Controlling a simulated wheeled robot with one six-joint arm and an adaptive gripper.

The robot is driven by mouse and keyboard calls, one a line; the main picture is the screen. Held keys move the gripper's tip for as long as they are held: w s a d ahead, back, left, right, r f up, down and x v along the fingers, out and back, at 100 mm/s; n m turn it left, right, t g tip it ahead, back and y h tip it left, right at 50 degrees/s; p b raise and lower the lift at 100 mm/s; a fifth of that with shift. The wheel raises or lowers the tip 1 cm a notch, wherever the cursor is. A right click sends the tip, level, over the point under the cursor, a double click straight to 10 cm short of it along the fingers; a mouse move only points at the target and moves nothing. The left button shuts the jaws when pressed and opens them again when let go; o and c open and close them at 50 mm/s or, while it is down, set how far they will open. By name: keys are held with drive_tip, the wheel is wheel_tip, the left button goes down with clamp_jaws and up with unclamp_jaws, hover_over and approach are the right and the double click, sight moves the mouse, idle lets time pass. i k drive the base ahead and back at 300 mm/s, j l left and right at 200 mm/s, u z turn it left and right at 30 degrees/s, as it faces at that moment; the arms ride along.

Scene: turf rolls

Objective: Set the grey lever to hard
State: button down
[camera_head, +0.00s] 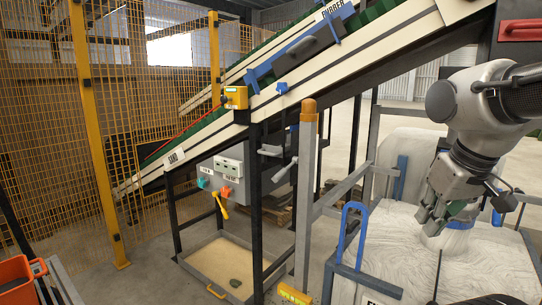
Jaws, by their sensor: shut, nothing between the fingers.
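A grey lever (284,169) shows near the middle of the view, beside the dark upright of the conveyor frame. It slants from upper right to lower left. A second grey handle-like part (270,151) sits just above and left of it. I cannot tell which one the task means, and no "hard" mark is legible. My gripper (430,222) is at the right, shut and empty, pointing down over a white wrapped bale. It is well to the right of the lever, with a grey post between them in the picture.
A grey post with an orange cap (308,150) and rails stand before the lever. A blue hoop (352,215) rises at the lower middle. A sloping conveyor (290,85) crosses above. A grey box (232,172) with a yellow handle (220,206) hangs left. A sand-coloured tray (225,262) lies below.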

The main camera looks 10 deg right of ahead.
sight(280, 174)
drive_tip(key=i+j, duration=0.35)
drive_tip(key=j, duration=0.15)
drive_tip(key=i+j, duration=0.4)
